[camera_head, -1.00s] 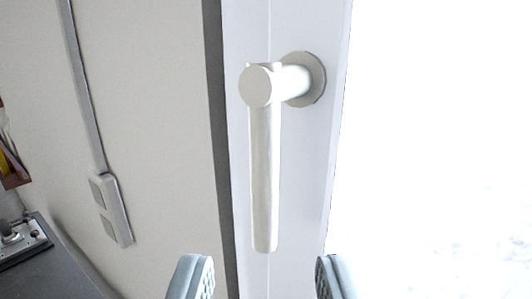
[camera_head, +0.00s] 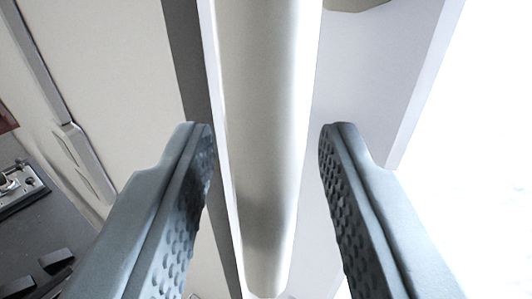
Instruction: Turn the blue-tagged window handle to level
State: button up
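The window handle (camera_head: 264,130) is a pale, off-white round bar hanging down and filling the middle of the view. Its lower end shows near the bottom edge; its pivot is out of view above. No blue tag shows on the visible part. A piece of its round base plate (camera_head: 352,4) shows at the top. My gripper (camera_head: 265,132) is open, with one grey, dimpled finger on each side of the bar. A gap shows between each finger and the bar, so neither appears to touch it.
The white window frame (camera_head: 385,70) stands behind the handle, with bright glass to its right. A dark surface with a metal fitting (camera_head: 20,188) lies at the lower left.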

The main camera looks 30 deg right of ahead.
jog(key=shift+c, duration=0.2)
grip_shut()
jog(key=shift+s, duration=0.1)
jog(key=s+d+r+n+g, duration=0.2)
jog(key=s+r+n+g, duration=0.3)
jog(key=n+g, duration=0.5)
jog(key=shift+s+d+r+n+g, duration=0.2)
jog(key=shift+r+n+g, duration=0.2)
jog(key=shift+r+n, duration=0.25)
dwell(0.4)
dwell(0.4)
